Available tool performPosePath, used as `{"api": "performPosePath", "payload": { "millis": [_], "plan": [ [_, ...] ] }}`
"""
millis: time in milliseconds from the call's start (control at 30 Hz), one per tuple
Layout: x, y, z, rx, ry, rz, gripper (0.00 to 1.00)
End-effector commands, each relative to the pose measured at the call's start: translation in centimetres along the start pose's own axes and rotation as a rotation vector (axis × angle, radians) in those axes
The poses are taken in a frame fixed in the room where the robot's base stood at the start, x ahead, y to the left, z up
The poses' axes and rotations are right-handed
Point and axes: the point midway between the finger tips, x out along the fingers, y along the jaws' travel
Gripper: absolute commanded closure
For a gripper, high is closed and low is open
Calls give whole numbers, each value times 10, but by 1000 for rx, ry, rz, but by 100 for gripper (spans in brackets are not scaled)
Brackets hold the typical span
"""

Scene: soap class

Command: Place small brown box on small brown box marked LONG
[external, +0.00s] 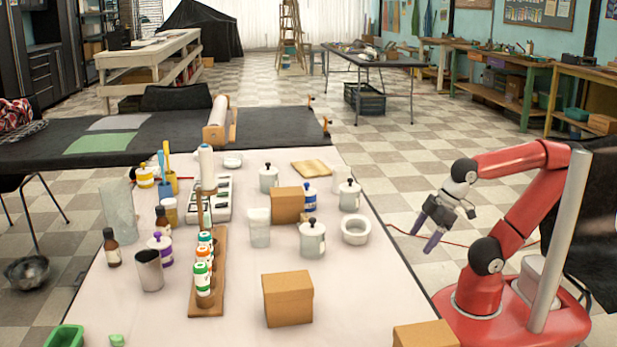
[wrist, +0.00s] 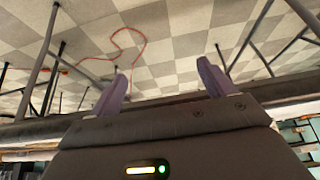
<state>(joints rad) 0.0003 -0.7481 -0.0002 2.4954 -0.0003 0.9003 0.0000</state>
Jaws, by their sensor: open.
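Three small brown boxes are in the external view. One box (external: 288,300) stands at the front middle of the white table, another box (external: 288,205) stands farther back among jars, and a third box (external: 425,335) is cut off by the bottom edge at the right. No LONG marking is readable on any of them. My gripper (external: 426,232) hangs right of the table, apart from all the boxes. In the wrist view my gripper (wrist: 162,72) has its two purple fingers spread with nothing between them; only floor and table legs show beyond.
Lidded jars (external: 312,239), a white bowl (external: 356,230) and a clear beaker (external: 259,228) stand around the back box. A wooden rack (external: 207,270) with bottles stands left of the front box. The white tabletop (external: 360,295) right of the front box is clear.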

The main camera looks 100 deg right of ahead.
Motion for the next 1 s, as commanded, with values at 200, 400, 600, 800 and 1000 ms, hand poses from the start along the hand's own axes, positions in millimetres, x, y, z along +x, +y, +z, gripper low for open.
{"api": "performPosePath", "payload": {
  "millis": [200,400,600,800,1000],
  "plan": [
    [1,0,2,-1,-2,0,18],
    [0,0,1,0,-1,0,18],
    [-42,0,-23,0,5,0,18],
    [-105,0,-56,0,2,0,18],
    [-152,0,-82,0,2,0,18]
  ]
}}
